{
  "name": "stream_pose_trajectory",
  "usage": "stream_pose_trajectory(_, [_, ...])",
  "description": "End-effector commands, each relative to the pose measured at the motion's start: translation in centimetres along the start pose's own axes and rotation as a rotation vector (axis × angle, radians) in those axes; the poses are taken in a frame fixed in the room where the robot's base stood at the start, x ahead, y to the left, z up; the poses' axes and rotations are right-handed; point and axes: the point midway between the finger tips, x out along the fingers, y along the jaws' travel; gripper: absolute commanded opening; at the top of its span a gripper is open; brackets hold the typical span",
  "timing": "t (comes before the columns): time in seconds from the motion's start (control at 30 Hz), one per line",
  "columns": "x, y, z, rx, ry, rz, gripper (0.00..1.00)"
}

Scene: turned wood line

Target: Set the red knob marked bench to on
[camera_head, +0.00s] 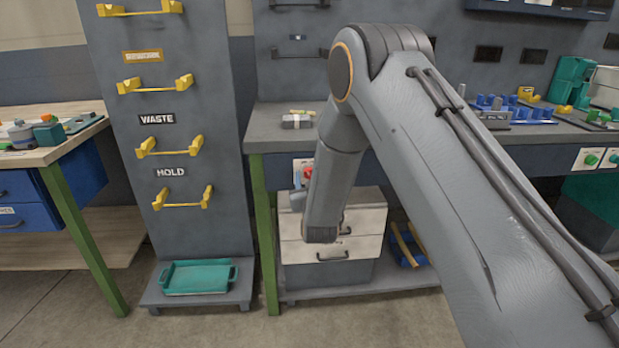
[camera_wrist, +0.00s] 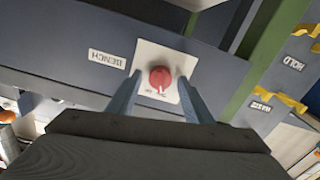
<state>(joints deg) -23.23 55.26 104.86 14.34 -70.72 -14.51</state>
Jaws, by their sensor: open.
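The red knob (camera_wrist: 159,77) sits on a white plate (camera_wrist: 152,55) on the front of the grey bench. A label (camera_wrist: 107,59) reading BENCH, upside down in the wrist view, is beside the plate. A white pointer mark on the knob points toward the lower edge of the picture; the small lettering near it is too small to read. My gripper (camera_wrist: 159,75) is open, its two fingers on either side of the knob in the picture, with no clear contact.
A rack with yellow holders (camera_head: 170,145), marked WASTE and HOLD, stands left of the bench (camera_head: 272,130), above a green tray (camera_head: 197,277). A green bench leg (camera_head: 264,225) is near the knob. Green and red controls (camera_head: 590,159) are at the far right.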

Motion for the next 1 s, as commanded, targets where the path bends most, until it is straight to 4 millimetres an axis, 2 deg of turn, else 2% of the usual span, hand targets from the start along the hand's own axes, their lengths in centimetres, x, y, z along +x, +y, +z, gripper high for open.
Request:
stream_pose_trajectory(0.07, [-0.02,0.00,0.01,0.000,0.000,0.000,0.46])
stream_pose_trajectory(0.1, [-0.02,0.00,0.01,0.000,0.000,0.000,0.43])
stream_pose_trajectory(0.33, [-0.04,-0.01,0.01,0.000,-0.001,0.000,0.05])
stream_pose_trajectory(0.67, [-0.04,0.01,0.02,0.050,-0.001,0.000,0.05])
stream_pose_trajectory(1.0, [-0.05,0.07,0.09,0.283,-0.001,0.000,0.05])
